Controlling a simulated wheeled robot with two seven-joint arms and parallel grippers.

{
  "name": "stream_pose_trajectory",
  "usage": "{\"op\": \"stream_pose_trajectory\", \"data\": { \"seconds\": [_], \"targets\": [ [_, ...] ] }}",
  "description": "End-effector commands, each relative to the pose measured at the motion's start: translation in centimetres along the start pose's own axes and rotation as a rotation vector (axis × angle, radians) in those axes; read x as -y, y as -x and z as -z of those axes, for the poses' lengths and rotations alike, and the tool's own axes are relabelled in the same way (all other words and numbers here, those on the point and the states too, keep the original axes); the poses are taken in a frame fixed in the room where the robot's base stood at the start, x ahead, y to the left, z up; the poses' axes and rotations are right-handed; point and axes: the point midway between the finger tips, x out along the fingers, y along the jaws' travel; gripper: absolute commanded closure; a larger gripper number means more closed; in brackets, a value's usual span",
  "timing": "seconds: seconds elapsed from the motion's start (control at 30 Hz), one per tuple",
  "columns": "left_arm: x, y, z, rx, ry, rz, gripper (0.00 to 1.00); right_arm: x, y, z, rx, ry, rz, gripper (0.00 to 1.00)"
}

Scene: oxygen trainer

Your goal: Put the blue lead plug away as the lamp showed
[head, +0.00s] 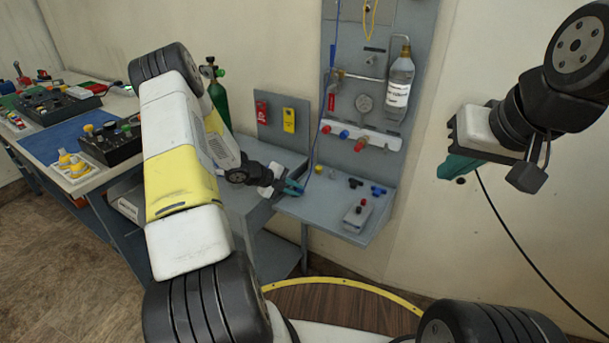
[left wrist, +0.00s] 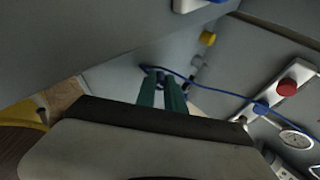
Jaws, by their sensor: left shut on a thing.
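My left gripper (head: 292,187) is low in front of the grey wall panel, at the left end of its shelf. In the left wrist view its green fingers (left wrist: 162,92) are close together at the blue lead's end. The plug itself is mostly hidden between the fingertips. The blue lead (left wrist: 222,93) runs off to the right past a white strip with red and blue knobs. My right gripper (head: 462,164) is raised at the right, away from the panel; its finger gap is not clear. No lit lamp can be made out.
The panel (head: 350,60) carries a clear bottle (head: 399,80), a gauge (head: 364,103) and a knob strip (head: 372,137). Its shelf (head: 318,207) holds black and blue fittings and a small grey box (head: 357,214). Red (head: 262,110) and yellow (head: 289,120) pieces hang left.

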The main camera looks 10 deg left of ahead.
Motion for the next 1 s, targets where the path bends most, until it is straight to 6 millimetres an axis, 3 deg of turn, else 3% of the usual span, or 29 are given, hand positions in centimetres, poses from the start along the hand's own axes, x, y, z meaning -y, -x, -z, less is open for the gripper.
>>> {"op": "stream_pose_trajectory", "data": {
  "seconds": [0.4,0.43,0.53,0.57,1.0],
  "targets": [
    [-0.6,-0.5,-0.1,-0.001,0.001,0.000,1.00,0.0,0.0,0.0,0.000,0.000,0.000,1.00],
    [-0.6,-0.5,-0.1,0.000,0.000,0.000,0.83,0.0,0.0,0.0,0.000,0.000,0.000,1.00],
    [-0.6,-0.5,-0.1,0.000,0.001,0.000,0.63,0.0,0.0,0.0,0.000,0.000,0.000,1.00],
    [-0.6,-0.5,-0.1,0.000,0.001,-0.001,0.61,0.0,0.0,0.0,0.000,0.000,0.000,1.00],
    [-1.1,-0.5,-0.1,0.000,0.005,-0.009,0.61,0.0,0.0,0.0,0.000,0.000,0.000,1.00]
  ]
}}
